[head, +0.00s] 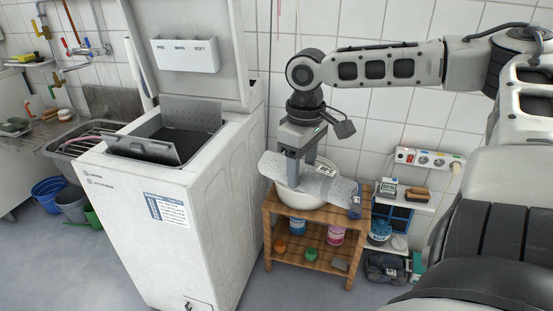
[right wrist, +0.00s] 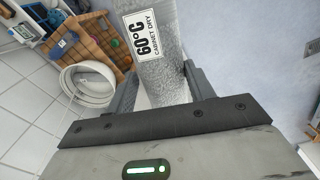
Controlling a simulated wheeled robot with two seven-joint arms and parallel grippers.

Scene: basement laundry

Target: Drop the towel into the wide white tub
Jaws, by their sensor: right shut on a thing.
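The towel (head: 334,187) is a grey, speckled, flat-looking piece with a white label. The label reads "60°C CABINET DRY" in the right wrist view, where the towel (right wrist: 172,72) sits between the fingers. My right gripper (head: 296,160) points down and is shut on the towel, which sticks out to both sides. The wide white tub (head: 299,201) stands on a wooden stand below the gripper; the towel hides part of its opening. In the right wrist view the tub's rim (right wrist: 70,84) shows left of the towel. My left gripper is not in view.
A white top-loading washer (head: 160,215) with raised lid stands close left of the tub. The wooden stand (head: 310,264) holds several bottles and small items on its lower shelf. A small white shelf (head: 412,203) and power strip (head: 428,158) are at right. Tiled wall behind.

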